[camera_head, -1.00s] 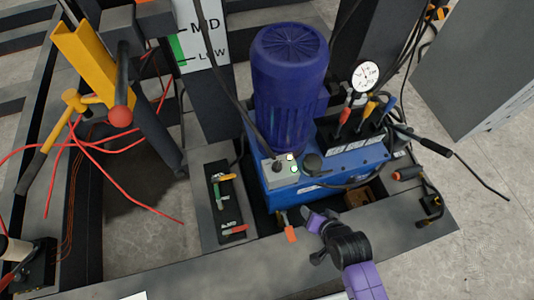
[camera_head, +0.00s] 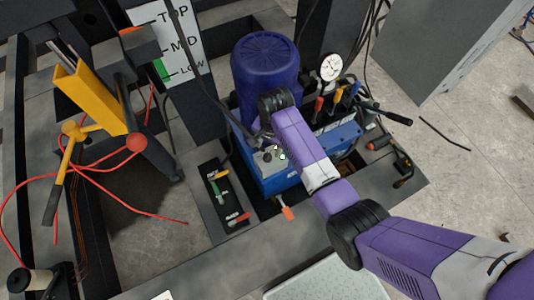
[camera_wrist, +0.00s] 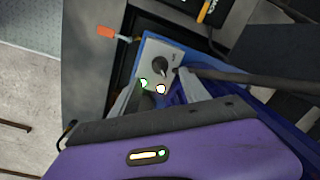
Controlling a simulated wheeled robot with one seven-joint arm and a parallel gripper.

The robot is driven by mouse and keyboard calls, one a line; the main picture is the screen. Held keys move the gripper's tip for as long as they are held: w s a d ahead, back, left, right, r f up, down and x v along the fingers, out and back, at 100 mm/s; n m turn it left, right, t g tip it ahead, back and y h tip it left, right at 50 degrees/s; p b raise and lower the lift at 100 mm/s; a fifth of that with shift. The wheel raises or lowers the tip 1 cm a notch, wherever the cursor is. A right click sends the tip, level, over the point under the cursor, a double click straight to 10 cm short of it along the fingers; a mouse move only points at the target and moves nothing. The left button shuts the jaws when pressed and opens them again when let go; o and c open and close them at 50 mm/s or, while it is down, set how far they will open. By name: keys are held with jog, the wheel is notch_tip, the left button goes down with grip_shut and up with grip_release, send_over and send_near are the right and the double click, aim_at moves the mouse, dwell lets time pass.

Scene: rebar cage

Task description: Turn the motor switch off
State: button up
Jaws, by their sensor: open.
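The motor switch is a black rotary knob (camera_wrist: 158,74) on a small grey control box (camera_wrist: 152,52). A lit green lamp (camera_wrist: 143,83) and a pale lit lamp (camera_wrist: 161,89) sit beside it. In the head view the control box (camera_head: 262,163) is on the blue power unit (camera_head: 283,181), below the blue motor (camera_head: 265,70). In the wrist view my gripper (camera_wrist: 160,84) is open, its two fingers apart on either side of the lamps, near the knob. I cannot tell whether a finger touches anything. In the head view my wrist hides the fingertips.
A pressure gauge (camera_head: 331,67) and coloured levers stand right of the motor. A black cable runs close by the control box. A panel of coloured handles (camera_head: 227,197) lies to the left, and an orange tag (camera_head: 287,213) hangs in front.

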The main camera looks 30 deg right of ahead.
aim_at(268, 156)
jog(key=f, duration=0.3)
jog(key=f+b, duration=0.1)
jog(key=f, duration=0.3)
jog(key=shift+w+a+f, duration=0.1)
jog(key=shift+w+f, duration=0.05)
jog(key=shift+w, duration=0.05)
jog(key=shift+c, duration=0.4)
grip_shut()
